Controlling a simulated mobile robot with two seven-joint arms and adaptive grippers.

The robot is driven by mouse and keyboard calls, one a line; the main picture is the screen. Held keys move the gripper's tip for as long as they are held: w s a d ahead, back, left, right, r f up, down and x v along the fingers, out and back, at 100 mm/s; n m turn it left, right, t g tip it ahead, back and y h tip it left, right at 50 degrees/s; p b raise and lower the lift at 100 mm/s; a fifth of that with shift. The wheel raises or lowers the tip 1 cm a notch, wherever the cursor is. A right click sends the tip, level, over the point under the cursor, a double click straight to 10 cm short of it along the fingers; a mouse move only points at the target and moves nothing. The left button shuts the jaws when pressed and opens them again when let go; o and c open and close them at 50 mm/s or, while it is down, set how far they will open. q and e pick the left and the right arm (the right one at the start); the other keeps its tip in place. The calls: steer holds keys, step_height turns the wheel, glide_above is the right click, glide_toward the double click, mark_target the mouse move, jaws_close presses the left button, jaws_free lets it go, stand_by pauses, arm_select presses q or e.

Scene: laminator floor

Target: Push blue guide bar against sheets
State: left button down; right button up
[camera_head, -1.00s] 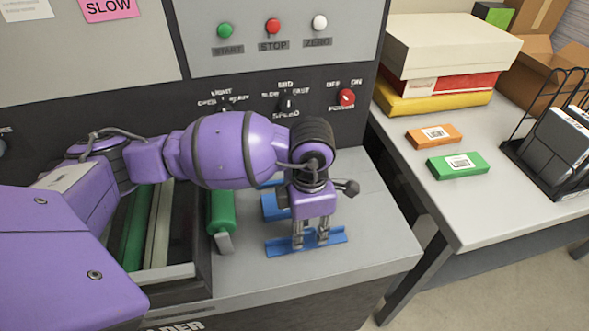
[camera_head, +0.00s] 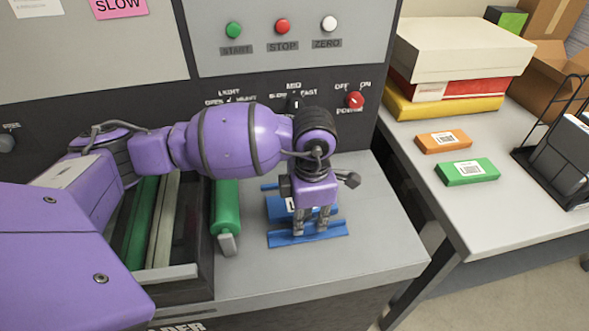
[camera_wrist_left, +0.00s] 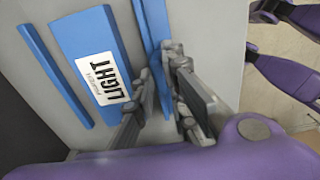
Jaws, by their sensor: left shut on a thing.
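A blue guide bar (camera_head: 330,232) lies on the grey machine deck, near its front. My left gripper (camera_head: 311,229) reaches down from above and is shut on the bar's upright rib. The blue sheets (camera_head: 277,209) lie just behind the bar, partly hidden by my gripper. In the left wrist view the sheets (camera_wrist_left: 82,32) carry a white LIGHT label. There the held bar (camera_wrist_left: 152,30) runs beside them with a narrow grey gap, and the left gripper's fingers (camera_wrist_left: 152,92) straddle it. My right gripper is not in view.
A second thin blue bar (camera_wrist_left: 55,75) lies along the sheets' other side. A green roller (camera_head: 227,208) stands left of the sheets. Control buttons and knobs are on the panel behind. A side table (camera_head: 500,215) at right holds boxes and a wire rack.

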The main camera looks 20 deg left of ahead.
arm_select(q)
steer(key=w+a, duration=0.2)
steer(key=w, duration=0.1)
steer(key=w+a+b, duration=0.1)
steer(key=w, duration=0.1)
steer(key=shift+w+a, duration=0.1)
steer(key=shift+a, duration=0.1)
steer(key=shift+w+a, duration=0.1)
steer(key=shift+w, duration=0.15)
steer(key=shift+r, duration=0.2)
steer(key=c, duration=1.8)
jaws_free()
steer(key=shift+w+a+f, duration=0.1)
steer(key=shift+o, duration=0.2)
step_height(320, 180, up, 12)
steer(key=shift+f, duration=0.1)
